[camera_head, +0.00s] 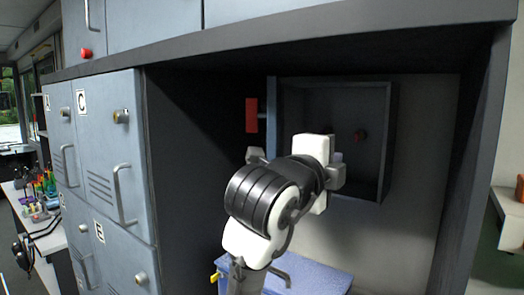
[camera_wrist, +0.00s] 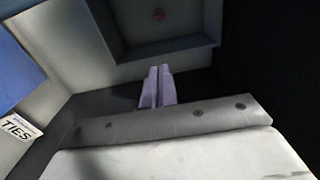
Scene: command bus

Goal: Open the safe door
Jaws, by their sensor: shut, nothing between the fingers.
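The safe (camera_head: 387,150) is a dark grey box on the back wall of a deep cubby. Its door (camera_head: 272,112) stands swung out at the left, seen nearly edge-on, with a red handle (camera_head: 252,115) on its outer side. The inside is exposed, with a small red part (camera_head: 360,135) on its back; the safe's inside also shows at the top of the wrist view (camera_wrist: 165,38). My gripper (camera_wrist: 159,86) has its fingers together with nothing between them. In the head view my wrist hides most of it, in front of the safe's opening and right of the door.
A blue box (camera_head: 315,275) lies low in the cubby, below my arm. Grey lockers with handles (camera_head: 115,150) stand at the left. The cubby's side walls and dark top (camera_head: 330,40) enclose my arm. A "TIES" label (camera_wrist: 18,129) shows in the wrist view.

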